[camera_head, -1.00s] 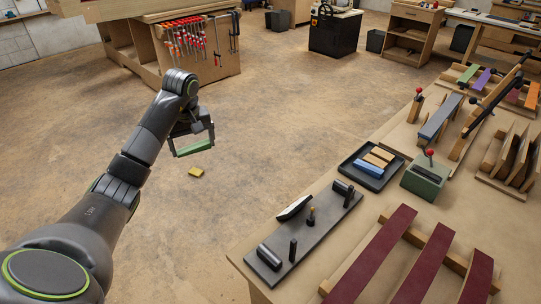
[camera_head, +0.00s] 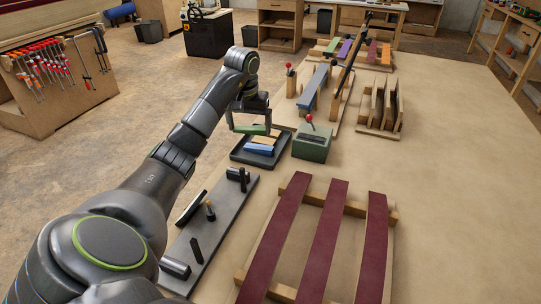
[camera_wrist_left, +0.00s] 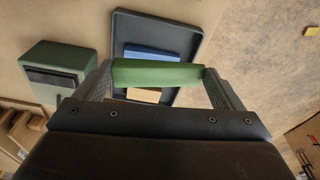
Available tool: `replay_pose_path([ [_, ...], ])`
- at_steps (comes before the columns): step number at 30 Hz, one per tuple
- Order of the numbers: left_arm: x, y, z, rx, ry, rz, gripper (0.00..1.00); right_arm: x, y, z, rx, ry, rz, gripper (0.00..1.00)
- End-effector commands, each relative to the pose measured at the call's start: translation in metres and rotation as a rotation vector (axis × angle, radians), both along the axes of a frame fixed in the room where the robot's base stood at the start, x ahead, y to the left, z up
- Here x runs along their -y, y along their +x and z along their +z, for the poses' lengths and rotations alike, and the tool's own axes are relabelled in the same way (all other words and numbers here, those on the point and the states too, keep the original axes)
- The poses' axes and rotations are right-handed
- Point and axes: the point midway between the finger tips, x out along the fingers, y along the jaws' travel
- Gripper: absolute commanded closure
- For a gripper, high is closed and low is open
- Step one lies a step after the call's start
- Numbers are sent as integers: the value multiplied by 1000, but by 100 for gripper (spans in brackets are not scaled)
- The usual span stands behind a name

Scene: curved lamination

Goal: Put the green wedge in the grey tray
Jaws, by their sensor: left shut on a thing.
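The green wedge (camera_head: 252,129) is a long, thin bar held across the jaws of my left gripper (camera_head: 250,127). It also shows between the two fingers in the left wrist view (camera_wrist_left: 158,75). The gripper is shut on it by its ends. The grey tray (camera_head: 236,154) is dark, with a low rim, and lies on the table below the gripper. It also shows behind the wedge in the left wrist view (camera_wrist_left: 191,20). In the tray are a blue block (camera_head: 258,151) and tan blocks (camera_head: 265,140), partly hidden. The wedge appears above the tray. My right gripper is not in view.
A green box with a red-knobbed lever (camera_head: 311,148) stands just right of the tray. Dark red strips (camera_head: 324,240) lie on wooden bars at the front. The right side of the table is clear.

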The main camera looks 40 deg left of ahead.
Motion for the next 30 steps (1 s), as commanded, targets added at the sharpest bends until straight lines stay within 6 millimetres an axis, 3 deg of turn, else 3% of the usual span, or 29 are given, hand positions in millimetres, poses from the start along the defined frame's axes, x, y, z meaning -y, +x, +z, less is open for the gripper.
replay_pose_path([
  [1, -2, 2, -6, 3, 0, -43, 35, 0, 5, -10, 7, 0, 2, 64],
  [3, -3, 3, -6, 4, 1, -93, 35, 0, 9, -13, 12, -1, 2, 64],
  [6, -3, 4, -12, 2, 1, -132, 35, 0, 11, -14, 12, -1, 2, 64],
  [11, -3, 3, -40, 1, 0, -141, 35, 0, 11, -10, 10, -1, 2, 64],
  [26, -3, 3, -98, 3, 1, -137, 35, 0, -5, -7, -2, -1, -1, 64],
  [30, -3, 4, -102, 5, 2, -138, 35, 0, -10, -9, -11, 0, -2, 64],
])
